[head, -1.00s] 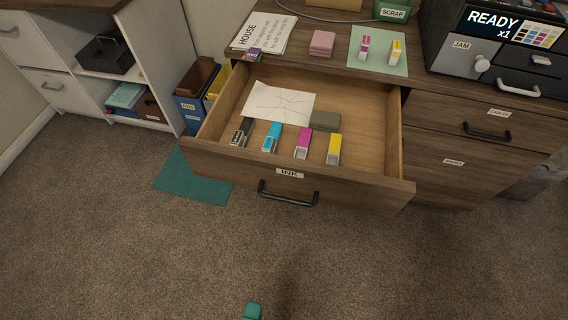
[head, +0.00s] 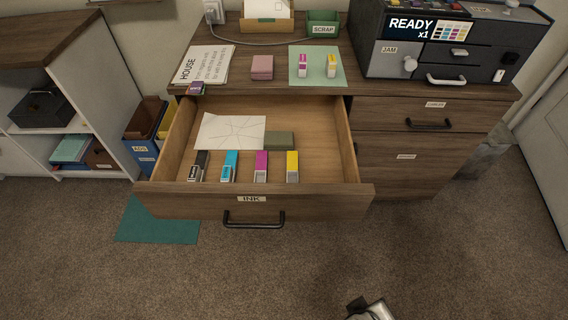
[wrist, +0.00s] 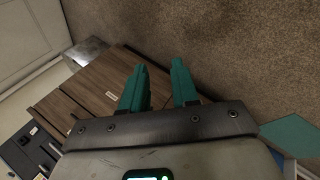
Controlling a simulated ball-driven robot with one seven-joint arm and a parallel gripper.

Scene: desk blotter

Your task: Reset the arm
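My gripper (wrist: 160,72) shows in the wrist view with its two teal fingers apart and nothing between them. The wrist view looks past the fingers at the carpet and a wooden cabinet front, tilted in the picture. In the head view only a grey piece of my arm (head: 372,309) shows at the bottom edge, over the carpet, well in front of the desk. The drawer labelled INK (head: 305,200) stands open. Black (head: 199,164), cyan (head: 230,164), magenta (head: 261,165) and yellow (head: 292,165) cartridges lie in a row inside it.
The drawer also holds a creased paper (head: 230,132) and a grey-green block (head: 279,141). A magenta (head: 302,66) and a yellow cartridge (head: 331,66) stand on a pale green mat (head: 317,80). The printer (head: 440,40) reads READY x1.

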